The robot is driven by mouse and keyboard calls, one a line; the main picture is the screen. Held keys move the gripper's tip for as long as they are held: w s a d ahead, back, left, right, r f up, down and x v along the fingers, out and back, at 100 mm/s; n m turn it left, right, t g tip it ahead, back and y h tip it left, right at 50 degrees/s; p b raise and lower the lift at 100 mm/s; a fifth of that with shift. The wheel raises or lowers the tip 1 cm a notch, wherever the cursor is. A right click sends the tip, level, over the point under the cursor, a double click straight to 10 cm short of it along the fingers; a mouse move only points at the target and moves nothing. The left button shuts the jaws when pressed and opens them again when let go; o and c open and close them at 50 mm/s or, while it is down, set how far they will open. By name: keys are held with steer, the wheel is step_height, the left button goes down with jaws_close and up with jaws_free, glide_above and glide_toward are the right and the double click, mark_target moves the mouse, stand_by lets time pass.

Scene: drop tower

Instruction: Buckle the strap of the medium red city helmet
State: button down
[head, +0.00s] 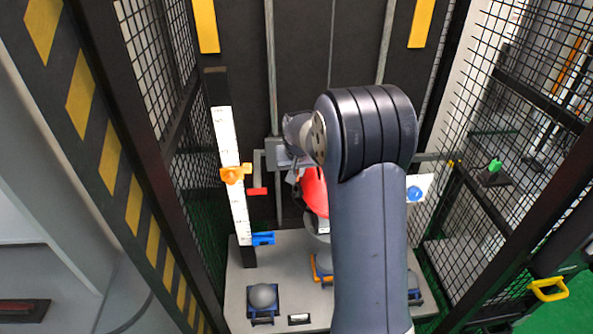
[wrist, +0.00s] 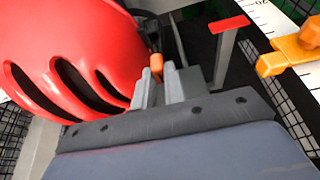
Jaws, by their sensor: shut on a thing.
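The red helmet (head: 314,190) hangs near the tower's back in the head view, largely hidden behind my arm. In the wrist view the red helmet (wrist: 75,50), with dark vent slots, fills the left side, close beside my gripper (wrist: 160,84). A dark strap (wrist: 154,36) runs down from the helmet's right edge to the fingers. A small orange piece (wrist: 171,76) shows at the fingertips, likely part of the buckle. The fingers are close together on the strap end; the exact grip is mostly hidden. In the head view my gripper (head: 292,175) is small and partly covered.
A white scale (head: 229,150) with an orange slider (head: 235,174), a red tab (head: 257,191) and a blue clamp (head: 263,239) stands left. Grey domes on coloured stands, one at the front left (head: 263,297), sit on the base plate. Mesh walls enclose both sides.

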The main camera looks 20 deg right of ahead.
steer(key=shift+f+b, duration=0.4)
steer(key=shift+f, duration=0.1)
steer(key=shift+f+b, duration=0.85)
steer(key=shift+f, duration=0.3)
steer(key=shift+f, duration=0.2)
steer(key=c, duration=1.4)
jaws_free()
steer(key=shift+r, duration=0.15)
steer(key=b+v, duration=0.2)
steer(key=v, duration=0.8)
steer(key=shift+s+a+r, duration=0.2)
steer(key=shift+r, duration=0.1)
